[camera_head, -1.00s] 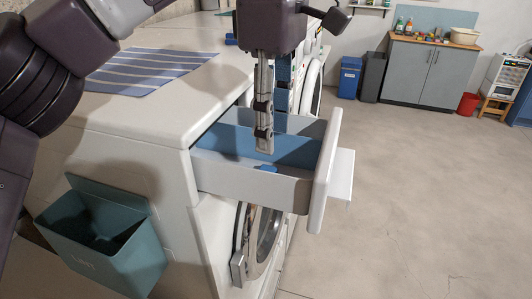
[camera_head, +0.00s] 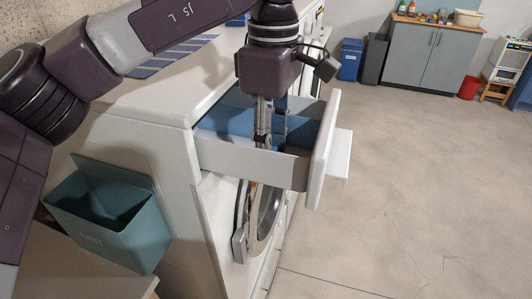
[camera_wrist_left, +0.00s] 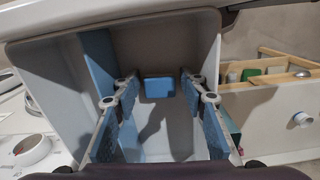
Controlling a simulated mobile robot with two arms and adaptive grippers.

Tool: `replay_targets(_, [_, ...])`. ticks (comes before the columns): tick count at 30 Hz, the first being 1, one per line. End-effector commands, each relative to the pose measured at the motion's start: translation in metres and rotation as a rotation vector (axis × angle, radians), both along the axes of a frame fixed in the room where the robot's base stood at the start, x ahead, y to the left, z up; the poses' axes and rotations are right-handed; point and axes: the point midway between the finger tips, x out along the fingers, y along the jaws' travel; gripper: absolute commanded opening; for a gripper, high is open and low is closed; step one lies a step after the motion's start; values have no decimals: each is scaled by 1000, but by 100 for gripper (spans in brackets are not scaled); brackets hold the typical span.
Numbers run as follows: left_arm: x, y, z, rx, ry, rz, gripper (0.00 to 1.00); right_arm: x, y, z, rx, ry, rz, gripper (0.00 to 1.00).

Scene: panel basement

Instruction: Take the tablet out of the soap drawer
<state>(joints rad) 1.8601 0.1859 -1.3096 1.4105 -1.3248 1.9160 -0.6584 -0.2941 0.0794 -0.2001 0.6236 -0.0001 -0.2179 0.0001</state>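The soap drawer (camera_head: 250,160) is pulled out of the white washing machine (camera_head: 170,100), with blue inside walls. In the left wrist view, a small blue tablet (camera_wrist_left: 158,88) lies in a pale compartment of the drawer (camera_wrist_left: 185,45). My left gripper (camera_head: 271,138) points down into the drawer. In the left wrist view its fingers stand wide apart, one on each side of the tablet, with visible gaps; it is open and empty. In the head view the drawer's side wall and my fingers hide the tablet. My right gripper is not in view.
The drawer's walls and white front panel (camera_head: 324,150) stand close around my fingers. A teal bin (camera_head: 110,220) hangs on the machine's side. A striped cloth (camera_head: 175,57) lies on top. The floor to the right is clear up to the grey cabinet (camera_head: 430,52).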

Motion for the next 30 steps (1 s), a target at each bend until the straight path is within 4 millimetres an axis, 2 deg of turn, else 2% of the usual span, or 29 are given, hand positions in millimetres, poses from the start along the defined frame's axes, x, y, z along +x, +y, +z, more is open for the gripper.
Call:
replay_targets(1, [0,0,0,0,0,0,32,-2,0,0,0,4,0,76])
replay_targets(6, [0,0,0,0,0,0,14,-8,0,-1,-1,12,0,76])
replay_targets(7, [0,0,0,0,0,0,13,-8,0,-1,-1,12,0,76])
replay_targets(14, [0,0,1,0,0,0,12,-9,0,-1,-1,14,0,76])
replay_targets(19, [1,0,9,1,-1,0,12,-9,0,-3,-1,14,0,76])
replay_targets(23, [0,-1,26,-1,-2,1,12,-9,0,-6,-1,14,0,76])
replay_targets(26, [1,-1,46,-1,-4,2,12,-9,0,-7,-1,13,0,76])
replay_targets(30, [0,0,83,1,-6,4,12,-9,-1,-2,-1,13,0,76])
